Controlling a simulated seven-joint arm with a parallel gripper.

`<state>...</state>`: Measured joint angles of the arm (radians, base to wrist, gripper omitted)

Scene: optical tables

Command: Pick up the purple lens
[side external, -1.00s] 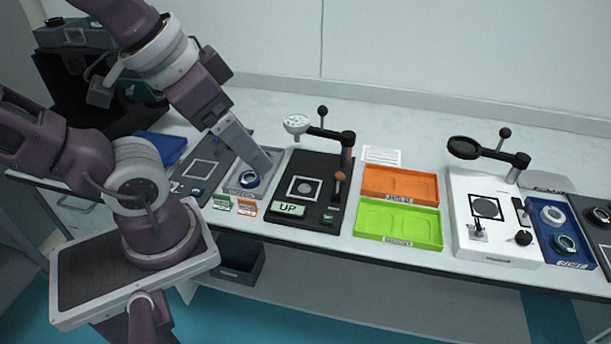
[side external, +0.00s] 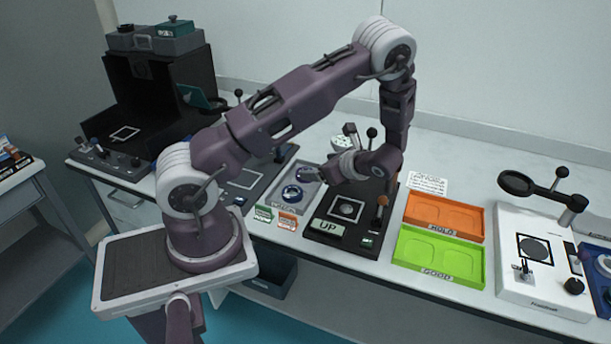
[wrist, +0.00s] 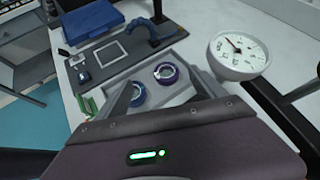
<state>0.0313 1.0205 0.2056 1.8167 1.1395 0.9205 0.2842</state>
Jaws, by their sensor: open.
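The purple lens (wrist: 166,73) lies in the far part of a grey tray (wrist: 177,97) in the wrist view. A second, bluish lens (wrist: 138,94) lies nearer in the same tray, close to my left finger. My gripper (wrist: 160,78) is open and empty, its two fingers spread to either side of the lenses and apart from the purple one. In the side view, my gripper (side external: 316,173) points left over the tray's right edge. One dark blue lens (side external: 291,193) shows in the tray there; I cannot make out the purple lens clearly in that view.
A round dial gauge (wrist: 238,52) stands right of the tray. A dark plate with a white square (wrist: 110,54) and a blue case (wrist: 92,20) lie beyond it. The black UP station (side external: 347,209), orange tray (side external: 443,216) and green tray (side external: 438,257) are to the right.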

